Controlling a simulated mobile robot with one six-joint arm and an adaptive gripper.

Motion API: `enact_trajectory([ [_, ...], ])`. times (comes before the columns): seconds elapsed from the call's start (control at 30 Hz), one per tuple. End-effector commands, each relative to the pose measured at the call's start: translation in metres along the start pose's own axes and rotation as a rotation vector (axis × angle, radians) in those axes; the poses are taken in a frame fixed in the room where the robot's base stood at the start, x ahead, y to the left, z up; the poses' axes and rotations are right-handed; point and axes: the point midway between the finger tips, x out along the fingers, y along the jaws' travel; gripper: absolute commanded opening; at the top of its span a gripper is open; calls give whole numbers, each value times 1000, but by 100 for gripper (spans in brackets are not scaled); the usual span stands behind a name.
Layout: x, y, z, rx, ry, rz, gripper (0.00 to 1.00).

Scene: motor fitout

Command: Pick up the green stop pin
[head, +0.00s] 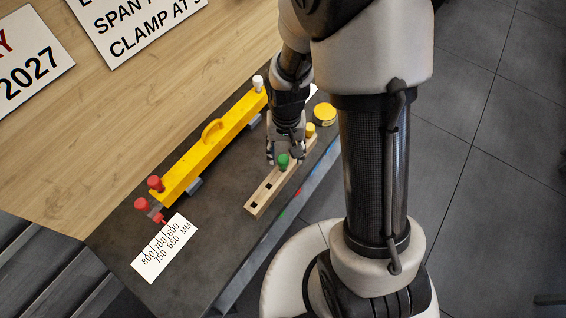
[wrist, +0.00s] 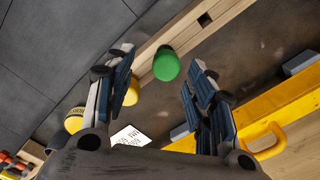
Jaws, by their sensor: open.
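The green stop pin (head: 283,161) stands in a wooden block (head: 258,203) with square holes on the dark bench top. In the wrist view the green pin (wrist: 166,65) shows its rounded head, just beyond and between my fingertips. My gripper (head: 286,158) is open and points down at the pin; in the wrist view its fingers (wrist: 160,68) stand apart on either side with nothing held. Whether a finger touches the pin cannot be told. The pin's lower part is hidden in the block.
A yellow pin (head: 310,130) stands in the same block, close behind my gripper. A yellow round tin (head: 325,114) lies farther back. A yellow beam with a handle (head: 213,131) and red knobs (head: 155,183) runs along the left. A scale card (head: 164,248) lies in front.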

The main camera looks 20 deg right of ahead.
Motion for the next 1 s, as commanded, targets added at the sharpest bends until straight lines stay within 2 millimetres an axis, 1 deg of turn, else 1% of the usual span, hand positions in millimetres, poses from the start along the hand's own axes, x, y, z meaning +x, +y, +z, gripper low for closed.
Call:
enact_trajectory([
  [0.13, 14, -3, 1, -2, -1, 0, 50],
  [0.3, 42, -7, 2, 0, -4, 1, 50],
  [0.37, 48, -7, 1, 0, -1, 0, 50],
  [0.43, 52, -7, 1, 0, -1, 0, 50],
  [0.63, 50, -7, 1, 0, 1, 0, 50],
  [1.0, 50, -7, 1, 0, 0, 0, 25],
])
